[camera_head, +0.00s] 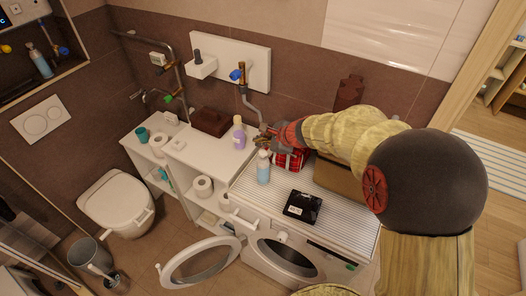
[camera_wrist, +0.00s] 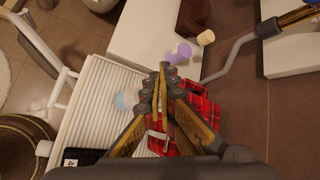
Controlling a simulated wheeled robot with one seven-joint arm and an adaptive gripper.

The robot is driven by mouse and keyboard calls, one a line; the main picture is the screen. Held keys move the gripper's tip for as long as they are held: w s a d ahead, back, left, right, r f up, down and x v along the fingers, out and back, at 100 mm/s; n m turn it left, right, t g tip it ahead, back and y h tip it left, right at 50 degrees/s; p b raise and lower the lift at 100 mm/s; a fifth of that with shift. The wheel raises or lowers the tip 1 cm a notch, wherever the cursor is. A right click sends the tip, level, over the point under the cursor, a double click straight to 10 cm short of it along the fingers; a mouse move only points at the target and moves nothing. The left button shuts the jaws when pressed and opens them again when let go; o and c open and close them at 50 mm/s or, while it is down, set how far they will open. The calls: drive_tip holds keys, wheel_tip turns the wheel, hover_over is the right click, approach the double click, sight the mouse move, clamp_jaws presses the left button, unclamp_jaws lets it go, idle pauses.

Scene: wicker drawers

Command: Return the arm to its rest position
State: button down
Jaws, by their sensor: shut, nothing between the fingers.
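My arm reaches in from the right in the head view, over the washing machine. My gripper (camera_wrist: 162,72) is shut and empty, with its fingertips together in the wrist view. In the head view the gripper (camera_head: 264,138) is at the wall end of the machine top, near the grey pipe. A red plaid item (camera_head: 291,160) lies just under the gripper. It also shows beneath the fingers in the wrist view (camera_wrist: 200,108). I cannot tell whether the gripper touches it.
A purple bottle (camera_head: 239,133) stands on the white cabinet (camera_head: 205,150). The washing machine door (camera_head: 200,262) hangs open.

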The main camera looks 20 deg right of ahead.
idle(0.3)
drive_tip(key=s+a+r+n+g+h+b, duration=0.1)
drive_tip(key=s+n+g, duration=0.2)
drive_tip(key=s+n, duration=0.65)
drive_tip(key=s+a+r+n+g+b, duration=0.15)
drive_tip(key=s+n, duration=0.45)
drive_tip(key=s, duration=0.6)
drive_tip(key=s+d+r+n+t+h+b, duration=0.2)
drive_tip(key=s+r+n, duration=0.4)
drive_tip(key=s, duration=0.6)
drive_tip(key=shift+s+d+r+h+b, duration=0.3)
drive_tip(key=shift+d+r+h, duration=0.3)
drive_tip(key=shift+d+r, duration=0.25)
